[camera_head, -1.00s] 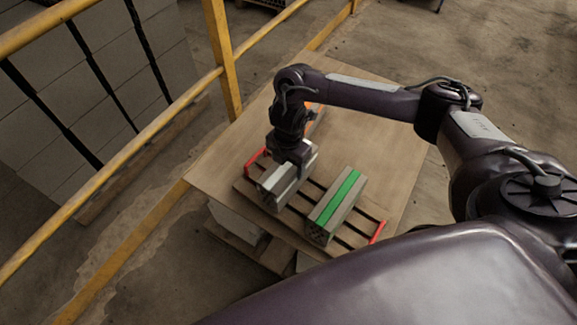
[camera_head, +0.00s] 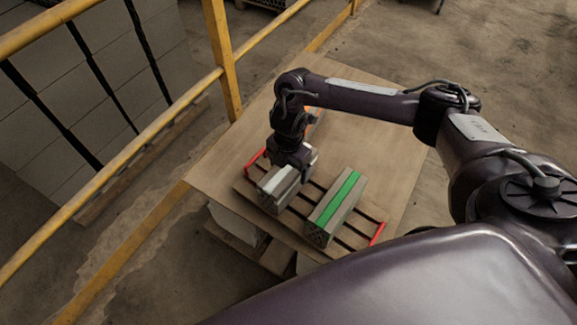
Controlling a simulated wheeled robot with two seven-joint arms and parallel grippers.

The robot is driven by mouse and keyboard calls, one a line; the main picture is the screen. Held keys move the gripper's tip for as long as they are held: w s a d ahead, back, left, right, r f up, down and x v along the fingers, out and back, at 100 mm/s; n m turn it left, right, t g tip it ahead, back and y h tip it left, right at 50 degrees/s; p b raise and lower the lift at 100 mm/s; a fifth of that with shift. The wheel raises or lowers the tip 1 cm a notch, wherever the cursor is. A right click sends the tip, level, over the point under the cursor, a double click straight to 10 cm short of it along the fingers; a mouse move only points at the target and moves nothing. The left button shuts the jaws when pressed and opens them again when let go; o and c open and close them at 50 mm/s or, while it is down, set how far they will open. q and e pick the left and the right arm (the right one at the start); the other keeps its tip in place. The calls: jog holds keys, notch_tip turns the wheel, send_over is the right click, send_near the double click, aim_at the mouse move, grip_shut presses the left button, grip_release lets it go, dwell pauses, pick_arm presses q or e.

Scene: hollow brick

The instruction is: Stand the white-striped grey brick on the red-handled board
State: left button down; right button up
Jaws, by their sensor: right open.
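The white-striped grey brick (camera_head: 274,197) rests on the left part of the red-handled board (camera_head: 244,187), its white stripe on top. My right gripper (camera_head: 296,166) is open just above and at the far part of this brick, and hides some of it. A green-striped grey brick (camera_head: 337,206) sits on the same board to the right, with a gap between the two. The board's red handles show at its left and right ends. My left gripper is not in view.
The board lies on a wooden table (camera_head: 382,158). An orange thing shows partly behind my right wrist. A yellow railing (camera_head: 140,147) runs along the left, with stacked grey blocks (camera_head: 70,90) beyond. The table's right part is clear.

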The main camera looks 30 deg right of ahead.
notch_tip(320, 180, up, 7)
jog(key=shift+w+r+p, duration=0.1)
jog(key=shift+p, duration=0.95)
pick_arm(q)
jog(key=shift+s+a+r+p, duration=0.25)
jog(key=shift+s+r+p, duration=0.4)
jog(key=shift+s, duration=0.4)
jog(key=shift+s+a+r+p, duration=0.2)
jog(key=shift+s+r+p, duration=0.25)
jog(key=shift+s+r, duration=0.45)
pick_arm(e)
jog(key=shift+r, duration=2.45)
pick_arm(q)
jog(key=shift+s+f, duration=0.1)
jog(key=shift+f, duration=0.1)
